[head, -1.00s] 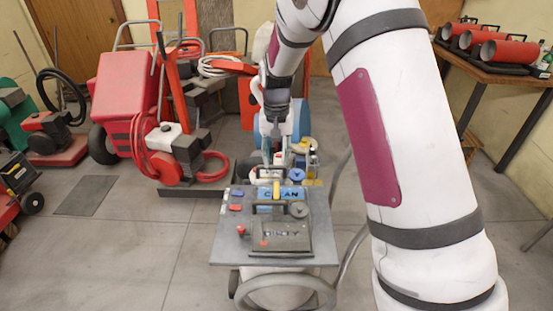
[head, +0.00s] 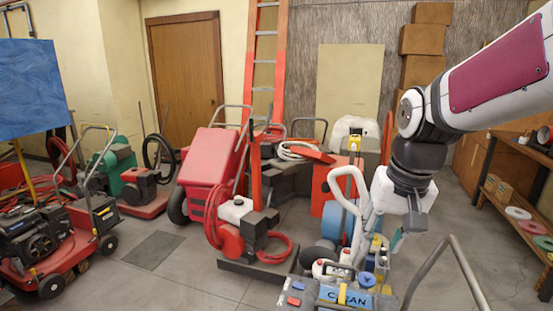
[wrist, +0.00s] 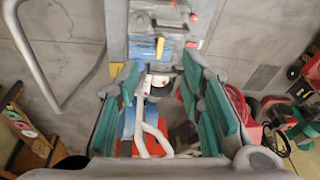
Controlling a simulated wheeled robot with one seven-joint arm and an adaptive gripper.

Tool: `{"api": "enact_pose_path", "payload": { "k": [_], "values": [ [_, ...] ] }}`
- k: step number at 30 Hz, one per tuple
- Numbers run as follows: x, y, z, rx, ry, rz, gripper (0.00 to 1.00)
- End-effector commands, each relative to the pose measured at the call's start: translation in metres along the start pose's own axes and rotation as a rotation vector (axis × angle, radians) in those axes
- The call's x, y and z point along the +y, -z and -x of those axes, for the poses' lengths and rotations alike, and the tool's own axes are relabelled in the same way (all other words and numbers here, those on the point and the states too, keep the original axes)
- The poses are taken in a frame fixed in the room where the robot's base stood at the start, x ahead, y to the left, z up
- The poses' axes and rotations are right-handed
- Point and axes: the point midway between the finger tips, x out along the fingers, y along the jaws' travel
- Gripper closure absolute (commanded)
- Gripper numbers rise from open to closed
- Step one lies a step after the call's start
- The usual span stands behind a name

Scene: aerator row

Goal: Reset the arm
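My gripper (wrist: 160,78) is open in the wrist view, its two teal-padded fingers spread with nothing held between them. In the head view my gripper (head: 397,242) hangs below my white arm, pointing down, above and to the right of a small wheeled cart. The cart's grey top tray (head: 300,287) carries a blue plate marked CLEAN (head: 345,296) and a yellow handle. The tray also shows in the wrist view (wrist: 142,45). The cart's lower part is cut off by the frame edge.
A white curved handle (head: 352,185) rises close left of my gripper. A bent grey metal rail (head: 455,262) stands to the right. Red machines (head: 210,165) line the back left. A shelf table (head: 520,200) stands at the right.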

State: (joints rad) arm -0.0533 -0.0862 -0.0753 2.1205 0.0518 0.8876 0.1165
Motion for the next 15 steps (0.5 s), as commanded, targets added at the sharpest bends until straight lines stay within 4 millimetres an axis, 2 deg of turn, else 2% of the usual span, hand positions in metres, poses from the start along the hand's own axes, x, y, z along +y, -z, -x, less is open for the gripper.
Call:
{"api": "enact_pose_path", "payload": {
  "k": [1,6,9,15],
  "values": [
    [0.002,-0.015,0.014,0.025,0.004,0.015,0.65],
    [0.01,-0.062,0.043,0.089,0.004,0.068,0.65],
    [0.014,-0.09,0.054,0.128,0.0,0.1,0.65],
    [0.024,-0.138,0.062,0.191,-0.018,0.152,0.65]
  ]
}}
